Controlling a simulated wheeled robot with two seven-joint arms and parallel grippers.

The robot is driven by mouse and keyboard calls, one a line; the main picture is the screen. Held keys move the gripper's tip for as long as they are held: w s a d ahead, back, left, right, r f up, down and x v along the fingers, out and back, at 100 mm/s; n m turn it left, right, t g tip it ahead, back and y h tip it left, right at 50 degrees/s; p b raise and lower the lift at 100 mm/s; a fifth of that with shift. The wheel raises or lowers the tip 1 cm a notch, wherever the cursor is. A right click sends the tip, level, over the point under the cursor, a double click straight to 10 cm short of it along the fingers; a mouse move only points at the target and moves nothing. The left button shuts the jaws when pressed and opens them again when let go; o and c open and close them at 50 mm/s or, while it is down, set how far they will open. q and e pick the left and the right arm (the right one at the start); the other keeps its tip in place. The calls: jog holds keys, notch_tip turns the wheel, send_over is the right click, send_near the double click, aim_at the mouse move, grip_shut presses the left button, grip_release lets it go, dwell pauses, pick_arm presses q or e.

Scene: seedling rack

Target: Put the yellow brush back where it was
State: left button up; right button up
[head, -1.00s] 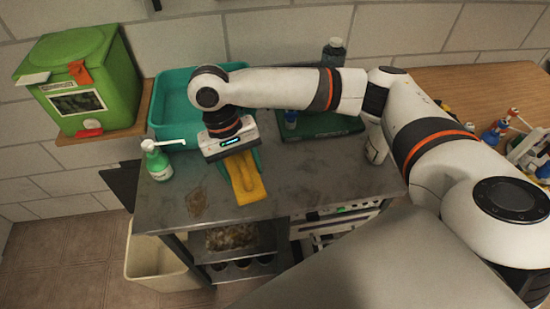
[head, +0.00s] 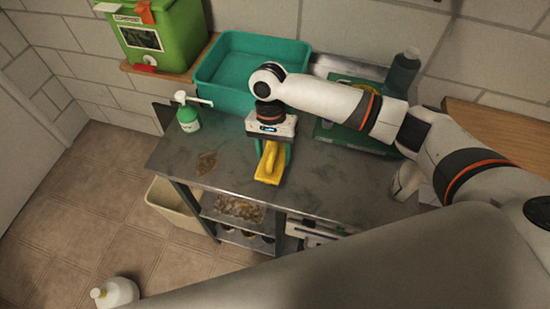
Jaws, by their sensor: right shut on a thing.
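The yellow brush (head: 269,164) is below my right gripper (head: 273,149), over the front middle of the grey metal bench (head: 330,182). The right gripper is shut on it, between green-blue fingers, with the arm reaching in from the right. The gripper hides the brush's upper end. I cannot tell whether the brush touches the bench top. My left gripper is not in view.
A teal tub (head: 232,75) stands behind the gripper. A green-white pump bottle (head: 188,117) stands to its left. A dark bottle (head: 403,72) and green tray (head: 340,133) are at the back right. The bench's front left, with a brown stain (head: 206,162), is free.

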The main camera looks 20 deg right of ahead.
notch_tip(320, 180, down, 3)
jog(key=shift+d+f, duration=0.1)
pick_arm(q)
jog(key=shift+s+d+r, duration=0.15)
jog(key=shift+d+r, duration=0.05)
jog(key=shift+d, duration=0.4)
pick_arm(e)
jog(key=shift+f, duration=0.3)
jog(key=shift+f, duration=0.1)
jog(key=o, duration=1)
jog(key=shift+c, duration=0.2)
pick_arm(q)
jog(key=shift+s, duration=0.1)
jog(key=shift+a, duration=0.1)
pick_arm(e)
jog(key=shift+r, duration=0.2)
jog(key=b+v, duration=0.1)
jog(key=v, duration=1)
jog(key=shift+w+r+b, duration=0.1)
jog(key=shift+r+b, duration=0.25)
jog(key=shift+r, duration=0.05)
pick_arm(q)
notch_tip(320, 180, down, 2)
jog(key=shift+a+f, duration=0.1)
